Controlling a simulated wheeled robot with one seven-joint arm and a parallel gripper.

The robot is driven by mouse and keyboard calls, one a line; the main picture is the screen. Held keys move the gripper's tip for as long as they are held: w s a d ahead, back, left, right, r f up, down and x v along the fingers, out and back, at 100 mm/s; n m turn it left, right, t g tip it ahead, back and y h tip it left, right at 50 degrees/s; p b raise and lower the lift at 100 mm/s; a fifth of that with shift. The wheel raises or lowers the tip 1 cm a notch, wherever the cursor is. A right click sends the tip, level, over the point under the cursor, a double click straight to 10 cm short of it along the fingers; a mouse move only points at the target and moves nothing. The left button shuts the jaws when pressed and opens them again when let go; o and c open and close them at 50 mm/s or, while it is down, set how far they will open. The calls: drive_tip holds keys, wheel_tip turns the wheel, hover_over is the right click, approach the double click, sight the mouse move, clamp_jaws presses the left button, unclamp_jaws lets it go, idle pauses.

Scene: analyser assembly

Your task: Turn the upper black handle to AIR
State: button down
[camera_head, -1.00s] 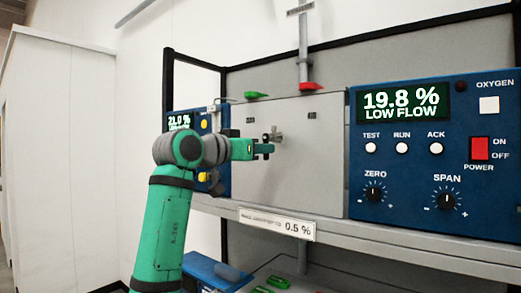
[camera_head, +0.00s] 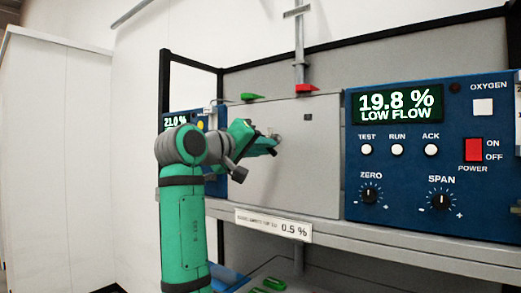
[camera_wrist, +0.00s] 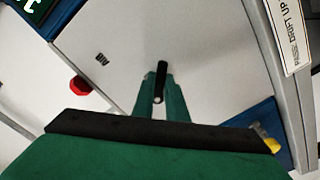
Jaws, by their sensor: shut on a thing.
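The upper black handle (camera_wrist: 161,76) sits on the pale grey panel (camera_head: 310,165). In the wrist view it is a short black bar between my fingertips. My gripper (camera_wrist: 160,98) is shut on it, with the fingers close on both sides. In the head view my gripper (camera_head: 274,144) reaches the panel from the left, rolled and tilted, and hides most of the handle. A small metal fitting (camera_head: 277,137) shows beside the fingertips. A small dark label (camera_wrist: 102,58) is on the panel in the wrist view; its letters are too blurred to read surely.
A blue analyser (camera_head: 430,150) reading 19.8 % LOW FLOW stands right of the panel. Another blue unit (camera_head: 172,123) is partly behind my arm. Green (camera_head: 252,97) and red (camera_head: 306,89) handles sit at the panel's top edge. A shelf edge (camera_head: 380,237) runs below.

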drive_tip(key=shift+s+d+r+n, duration=0.1)
drive_tip(key=shift+r+n, duration=0.25)
drive_tip(key=shift+n, duration=1.2)
drive_tip(key=shift+s+d+r+n, duration=0.1)
drive_tip(key=shift+r+n, duration=0.3)
drive_tip(key=shift+n, duration=1.1)
drive_tip(key=shift+r+n, duration=0.35)
drive_tip(key=shift+n, duration=1.2)
drive_tip(key=c, duration=1.8)
unclamp_jaws()
drive_tip(key=shift+a, duration=0.1)
drive_tip(key=shift+o, duration=0.2)
drive_tip(key=v, duration=1)
drive_tip(key=shift+s, duration=0.45)
